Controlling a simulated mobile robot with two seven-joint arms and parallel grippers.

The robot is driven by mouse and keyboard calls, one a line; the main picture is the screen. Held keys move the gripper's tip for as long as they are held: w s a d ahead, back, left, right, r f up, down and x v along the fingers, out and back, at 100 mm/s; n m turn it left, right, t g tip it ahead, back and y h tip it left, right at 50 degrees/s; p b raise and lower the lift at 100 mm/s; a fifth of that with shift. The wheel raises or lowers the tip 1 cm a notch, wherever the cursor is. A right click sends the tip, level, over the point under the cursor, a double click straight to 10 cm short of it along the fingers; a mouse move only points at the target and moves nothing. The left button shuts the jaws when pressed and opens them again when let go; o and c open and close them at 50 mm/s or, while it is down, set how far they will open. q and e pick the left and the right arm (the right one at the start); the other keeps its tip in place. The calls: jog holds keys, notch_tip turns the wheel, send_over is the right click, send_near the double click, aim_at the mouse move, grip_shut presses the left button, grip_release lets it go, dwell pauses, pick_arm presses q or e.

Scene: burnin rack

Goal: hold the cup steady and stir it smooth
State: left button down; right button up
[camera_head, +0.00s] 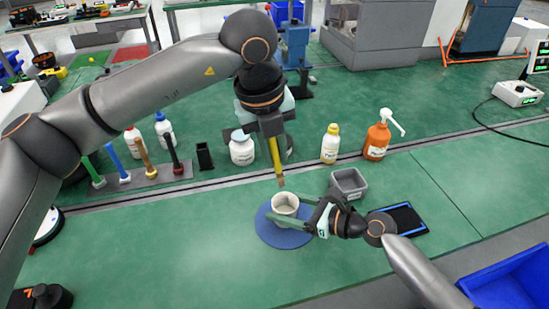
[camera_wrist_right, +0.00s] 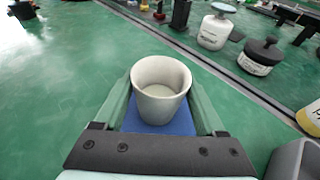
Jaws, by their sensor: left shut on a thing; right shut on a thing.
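A pale grey-white cup (camera_head: 285,207) stands upright on a round blue mat (camera_head: 267,233). My right gripper (camera_head: 289,217) is shut around the cup, one finger on each side. In the right wrist view the cup (camera_wrist_right: 160,88) sits between the green fingers, with pale contents low inside and no tool in it. My left gripper (camera_head: 272,136) is shut on a yellow stick-like tool (camera_head: 277,160) and holds it pointing down. The tool's brownish tip appears just above the cup's rim in the head view; its exact height is unclear.
A grey bin (camera_head: 349,184) and a black-blue tablet-like pad (camera_head: 407,219) lie right of the cup. Behind stand a white jar (camera_head: 242,150), a yellow-capped bottle (camera_head: 330,145), an orange pump bottle (camera_head: 377,140) and a rack of coloured-handled tools (camera_head: 140,177).

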dwell(0.3)
jog(key=o, duration=1.3)
jog(key=v, duration=1.2)
pick_arm(q)
jog(key=shift+d, duration=0.1)
pick_arm(e)
jog(key=shift+d, duration=0.15)
